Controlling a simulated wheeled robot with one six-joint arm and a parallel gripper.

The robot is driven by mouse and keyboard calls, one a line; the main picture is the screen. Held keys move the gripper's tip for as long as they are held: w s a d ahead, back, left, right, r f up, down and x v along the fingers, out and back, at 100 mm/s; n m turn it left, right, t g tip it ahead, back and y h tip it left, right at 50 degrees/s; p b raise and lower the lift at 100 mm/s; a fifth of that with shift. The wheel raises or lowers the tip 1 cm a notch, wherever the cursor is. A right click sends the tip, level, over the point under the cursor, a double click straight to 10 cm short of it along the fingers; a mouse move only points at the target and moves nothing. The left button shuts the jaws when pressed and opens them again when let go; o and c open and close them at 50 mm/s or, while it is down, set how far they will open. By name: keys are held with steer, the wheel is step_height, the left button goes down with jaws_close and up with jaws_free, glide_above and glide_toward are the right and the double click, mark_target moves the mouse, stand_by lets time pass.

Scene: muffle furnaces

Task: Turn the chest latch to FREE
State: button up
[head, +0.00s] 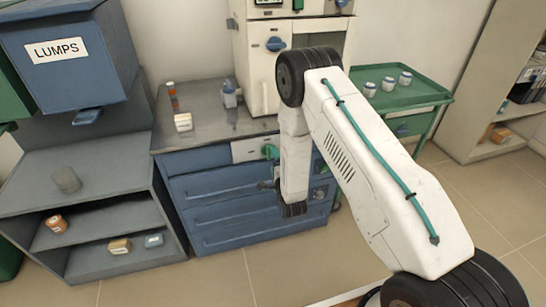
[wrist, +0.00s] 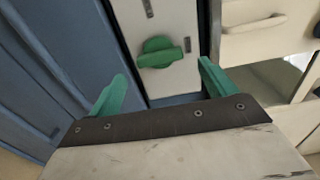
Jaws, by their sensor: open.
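The chest latch (wrist: 160,52) is a green round knob with a bar handle on a pale plate (wrist: 152,18) in the wrist view. Its bar lies roughly crosswise in that picture. No lettering is readable on the plate. My gripper (wrist: 162,70) is open and empty, its two green fingers spread on either side of the latch and apart from it. In the head view the blue chest (head: 240,205) of drawers stands under the bench, with a pale panel at its top. A green part (head: 270,151) shows there beside my forearm, which hides much of the area.
The grey bench top (head: 205,120) holds small bottles and a labelled block. A pale furnace (head: 265,60) stands behind. A green cart (head: 420,95) with several jars is at right. An open shelf (head: 100,200) stands left of the chest. The floor in front is clear.

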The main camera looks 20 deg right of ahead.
steer(key=shift+s+d, duration=0.1)
steer(key=shift+s, duration=1.55)
steer(key=s+f+n+g, duration=0.7)
steer(key=f+n+g, duration=0.1)
steer(key=g, duration=0.2)
steer(key=s+d+r+n+g, duration=0.1)
steer(key=s+r+n+g, duration=0.1)
steer(key=s+r, duration=0.9)
steer(key=s+d+r+n+g, duration=0.2)
steer(key=s+r+n, duration=0.2)
steer(key=s+r, duration=0.8)
steer(key=s+d+r+n+g, duration=0.1)
steer(key=s+r+n, duration=0.3)
steer(key=s+r, duration=0.7)
step_height(320, 180, up, 12)
steer(key=shift+s+d+f+g, duration=0.1)
steer(key=shift+s+d+g, duration=0.15)
steer(key=shift+g, duration=0.55)
